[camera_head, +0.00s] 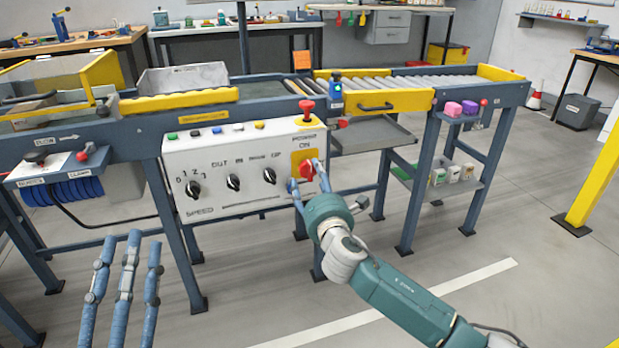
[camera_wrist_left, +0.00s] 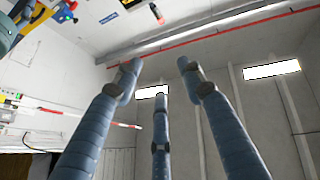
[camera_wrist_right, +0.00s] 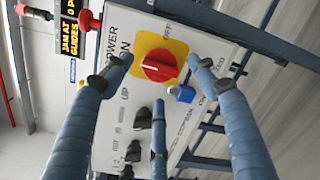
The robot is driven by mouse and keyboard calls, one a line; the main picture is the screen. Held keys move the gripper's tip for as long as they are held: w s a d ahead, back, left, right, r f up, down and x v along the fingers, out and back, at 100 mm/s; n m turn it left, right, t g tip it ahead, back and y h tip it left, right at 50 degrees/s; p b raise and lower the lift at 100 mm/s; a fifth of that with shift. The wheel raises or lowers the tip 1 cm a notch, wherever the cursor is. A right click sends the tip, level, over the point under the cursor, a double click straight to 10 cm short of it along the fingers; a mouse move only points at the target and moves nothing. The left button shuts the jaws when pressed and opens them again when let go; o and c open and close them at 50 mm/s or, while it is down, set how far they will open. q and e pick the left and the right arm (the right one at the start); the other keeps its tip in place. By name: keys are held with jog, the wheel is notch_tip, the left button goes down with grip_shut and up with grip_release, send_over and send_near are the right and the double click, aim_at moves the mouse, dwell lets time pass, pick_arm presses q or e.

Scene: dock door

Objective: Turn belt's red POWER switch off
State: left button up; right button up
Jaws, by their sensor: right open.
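The red POWER switch (camera_head: 307,169) is a rotary knob on a yellow plate at the right end of the white control panel (camera_head: 215,175). In the right wrist view the red knob (camera_wrist_right: 158,66) lies between and ahead of my fingertips, with ON and OFF lettering beside it. I cannot tell which way it is set. My right gripper (camera_head: 308,186) is open in front of the switch; in its wrist view the fingers (camera_wrist_right: 158,82) are spread, with no clear contact. My left gripper (camera_head: 126,250) is open and empty, away from the panel at lower left.
A red mushroom button (camera_head: 306,106) stands on top of the panel above the switch. Black knobs (camera_head: 233,182) line the panel's face. The conveyor (camera_head: 390,88) runs behind, with pink and purple blocks (camera_head: 461,107) at right. The floor in front is clear.

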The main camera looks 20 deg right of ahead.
aim_at(310, 174)
jog(key=w+b, duration=0.1)
jog(key=w, duration=0.2)
jog(key=shift+w+d, duration=0.15)
jog(key=shift+w, duration=0.2)
pick_arm(q)
jog(key=s+r+t+h, duration=0.1)
jog(key=s+r+t, duration=0.2)
jog(key=s+r, duration=0.1)
jog(key=shift+a+r, duration=0.3)
jog(key=shift+r, duration=0.1)
jog(key=shift+s, duration=0.1)
pick_arm(e)
jog(key=shift+c, duration=0.3)
jog(key=c, duration=1.1)
